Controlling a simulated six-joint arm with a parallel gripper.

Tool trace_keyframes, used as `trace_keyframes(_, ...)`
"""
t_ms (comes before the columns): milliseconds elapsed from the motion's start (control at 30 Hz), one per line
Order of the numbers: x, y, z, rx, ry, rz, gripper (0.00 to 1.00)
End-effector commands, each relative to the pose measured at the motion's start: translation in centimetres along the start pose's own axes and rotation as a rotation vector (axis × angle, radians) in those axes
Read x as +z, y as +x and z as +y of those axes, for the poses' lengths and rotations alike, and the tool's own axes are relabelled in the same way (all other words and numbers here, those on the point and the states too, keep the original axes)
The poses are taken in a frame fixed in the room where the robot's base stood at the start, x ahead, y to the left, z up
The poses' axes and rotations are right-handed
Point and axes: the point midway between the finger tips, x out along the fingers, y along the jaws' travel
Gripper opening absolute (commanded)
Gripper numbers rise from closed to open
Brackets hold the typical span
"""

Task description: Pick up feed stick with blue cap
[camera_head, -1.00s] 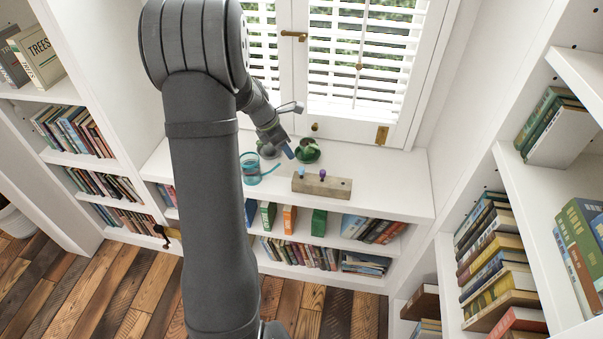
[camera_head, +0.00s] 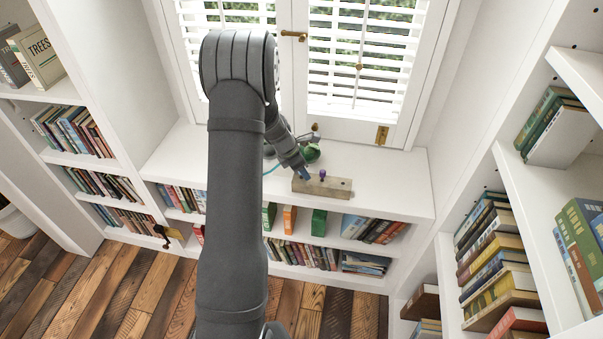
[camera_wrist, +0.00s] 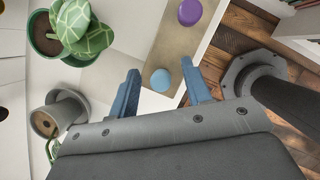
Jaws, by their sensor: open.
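The blue cap (camera_wrist: 160,80) of the feed stick shows from above in the wrist view, at one end of a wooden block (camera_wrist: 172,48). The stick below the cap is hidden. My gripper (camera_wrist: 162,84) is open, with one blue finger on each side of the cap in the picture; I cannot tell whether either touches it. In the head view my gripper (camera_head: 305,174) is at the left end of the block (camera_head: 335,188) and hides the blue cap.
A patterned green plant (camera_wrist: 85,30) in a green pot stands behind the block. A grey pot (camera_wrist: 50,120) is at lower left in the wrist view. The white shelf top (camera_head: 390,180) is clear to the right, with shutters behind.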

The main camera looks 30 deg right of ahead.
Motion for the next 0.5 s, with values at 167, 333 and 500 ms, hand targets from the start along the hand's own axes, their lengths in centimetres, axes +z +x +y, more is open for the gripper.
trace_keyframes(167,0.02,0.17,0.01,0.001,0.0,0.0,0.45)
trace_keyframes(333,0.02,0.15,0.0,0.0,0.0,0.0,0.25)
trace_keyframes(500,0.02,0.14,0.0,0.0,0.0,0.0,0.0)
